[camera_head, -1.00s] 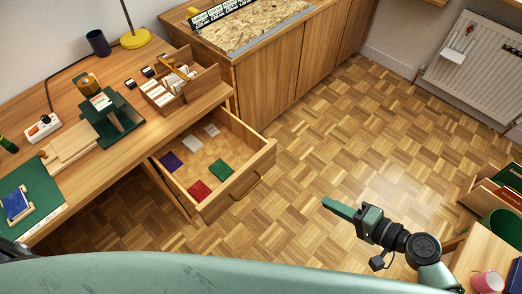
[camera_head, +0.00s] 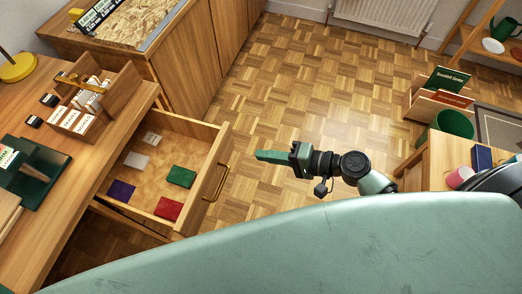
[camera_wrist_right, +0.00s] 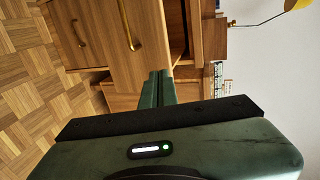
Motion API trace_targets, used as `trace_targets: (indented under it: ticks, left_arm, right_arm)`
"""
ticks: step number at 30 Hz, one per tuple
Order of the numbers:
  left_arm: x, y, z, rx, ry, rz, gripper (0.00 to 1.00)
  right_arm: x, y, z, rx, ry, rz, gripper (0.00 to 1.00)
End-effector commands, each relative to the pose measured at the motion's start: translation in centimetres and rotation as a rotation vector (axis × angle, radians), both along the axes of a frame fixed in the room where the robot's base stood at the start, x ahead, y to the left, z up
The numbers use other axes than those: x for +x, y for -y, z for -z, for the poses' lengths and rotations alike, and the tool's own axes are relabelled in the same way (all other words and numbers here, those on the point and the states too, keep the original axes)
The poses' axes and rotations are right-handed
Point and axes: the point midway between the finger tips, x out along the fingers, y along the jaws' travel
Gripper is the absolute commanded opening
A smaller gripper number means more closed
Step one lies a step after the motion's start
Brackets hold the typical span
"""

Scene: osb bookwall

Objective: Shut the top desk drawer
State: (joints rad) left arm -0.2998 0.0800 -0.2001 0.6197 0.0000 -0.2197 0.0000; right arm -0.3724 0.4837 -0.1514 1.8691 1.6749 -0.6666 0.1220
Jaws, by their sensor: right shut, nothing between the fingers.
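The top desk drawer (camera_head: 207,183) stands pulled out from the wooden desk, on the left of the head view. It has a brass handle on its front and holds several small coloured packets. My right gripper (camera_head: 262,156) is shut and empty, with its green fingers pointing left at the drawer front, a short gap to the right of it. In the right wrist view the shut fingers (camera_wrist_right: 158,82) are in front of the wooden drawer front (camera_wrist_right: 138,45) and its brass handle (camera_wrist_right: 128,25). I cannot tell there whether they touch. My left gripper is not in view.
A wooden card box (camera_head: 98,100) stands on the desk (camera_head: 95,165) above the drawer. A wooden cabinet (camera_head: 190,70) is behind. Parquet floor (camera_head: 310,85) is clear beyond my right arm. A green bin (camera_head: 452,124) and small table (camera_head: 440,160) stand at the right.

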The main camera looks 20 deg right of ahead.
Motion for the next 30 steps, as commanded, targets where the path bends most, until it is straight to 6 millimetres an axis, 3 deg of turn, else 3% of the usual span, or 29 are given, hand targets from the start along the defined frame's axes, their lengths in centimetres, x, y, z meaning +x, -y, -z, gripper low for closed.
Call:
trace_targets:
  ticks: [9,15,30]
  left_arm:
    - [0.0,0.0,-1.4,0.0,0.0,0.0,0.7]
    - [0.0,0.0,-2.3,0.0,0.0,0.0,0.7]
    - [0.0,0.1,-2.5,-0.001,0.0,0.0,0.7]
  right_arm:
    - [4.0,-5.4,1.8,0.003,0.001,0.0,0.0]
    - [5.7,-7.8,1.9,0.001,0.001,0.0,0.0]
    - [6.4,-8.7,2.1,0.0,0.0,0.0,0.0]
